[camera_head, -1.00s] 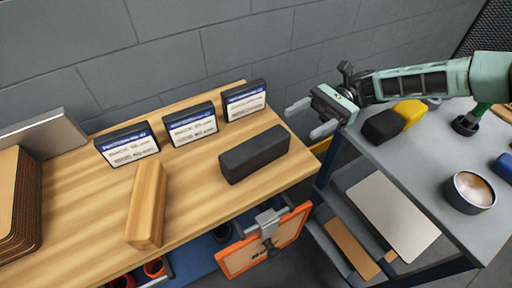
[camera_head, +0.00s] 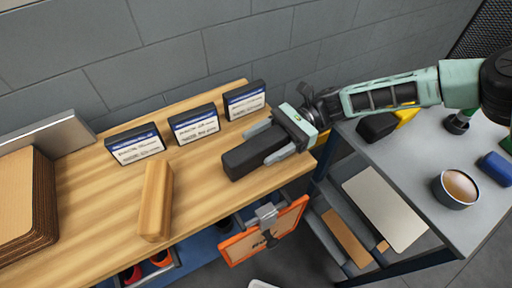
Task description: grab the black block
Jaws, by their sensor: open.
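The black block (camera_head: 246,158) lies on the right part of the wooden bench top (camera_head: 205,200). My gripper (camera_head: 269,143) reaches in from the right, over the block's right end. Its two pale fingers are apart, one along the far side of the block and one along the near side. The jaws are open. The block's right end is partly hidden by the gripper. I cannot tell whether the fingers touch the block.
Three labelled black cases (camera_head: 194,124) stand behind the block. A wooden block (camera_head: 155,200) lies to its left, and a stack of brown boards (camera_head: 25,205) is at far left. A grey cart (camera_head: 420,150) at right holds a tin (camera_head: 456,188) and a yellow-black item (camera_head: 378,126).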

